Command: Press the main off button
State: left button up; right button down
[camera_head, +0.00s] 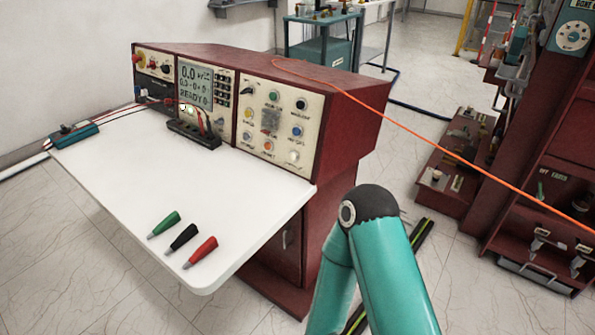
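The red control desk (345,110) stands in the camera_head view with a cream button panel (277,125) on its upright face. At the panel's upper right is a dark round button (300,104). Its label is too small to read surely, but looks like the main off one. A green button (274,96) sits to its left. White, yellow, blue and orange buttons sit lower on the panel. Neither of my grippers is in view. Only a teal elbow of my arm shows at the bottom, right of the desk, and nothing covers the dark button.
A white worktop (170,185) juts out before the panel. Green, black and red clips (182,237) lie near its front edge. A black terminal block (193,134) lies by the display. An orange cable (430,142) crosses to the dark red cabinet (560,150) at right.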

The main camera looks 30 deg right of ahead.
aim_at(300, 105)
jog(key=z, duration=0.9)
jog(key=k, duration=0.5)
jog(key=u, duration=0.3)
jog(key=i, duration=0.35)
